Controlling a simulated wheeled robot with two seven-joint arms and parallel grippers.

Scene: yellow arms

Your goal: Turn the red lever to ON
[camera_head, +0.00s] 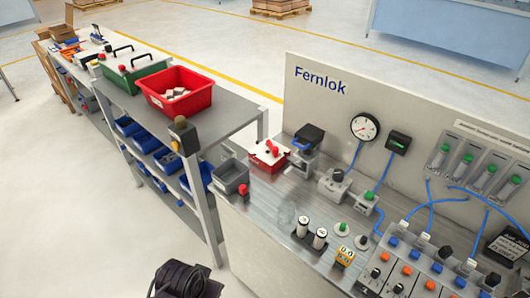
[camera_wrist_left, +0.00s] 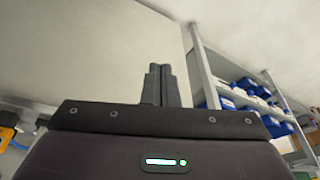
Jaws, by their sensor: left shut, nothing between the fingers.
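The red lever (camera_head: 271,147) stands on a small box with a white top and red sides (camera_head: 266,160). The box is near the left end of the metal bench, in front of the Fernlok panel. At this size I cannot read any ON or OFF marking. My left gripper (camera_wrist_left: 160,84) shows in the left wrist view. Its two dark fingers are together and empty, with a pale surface behind them. It is away from the lever, which does not show in that view. No fingers can be made out in the head view, and my right gripper is not seen.
The metal bench (camera_head: 262,225) also carries a black-topped device (camera_head: 308,137), a gauge on the panel (camera_head: 364,126), valves and blue hoses. A grey bin (camera_head: 230,177) is left of the lever box. A shelf table with a red crate (camera_head: 205,97) stands farther left. Floor is clear at left.

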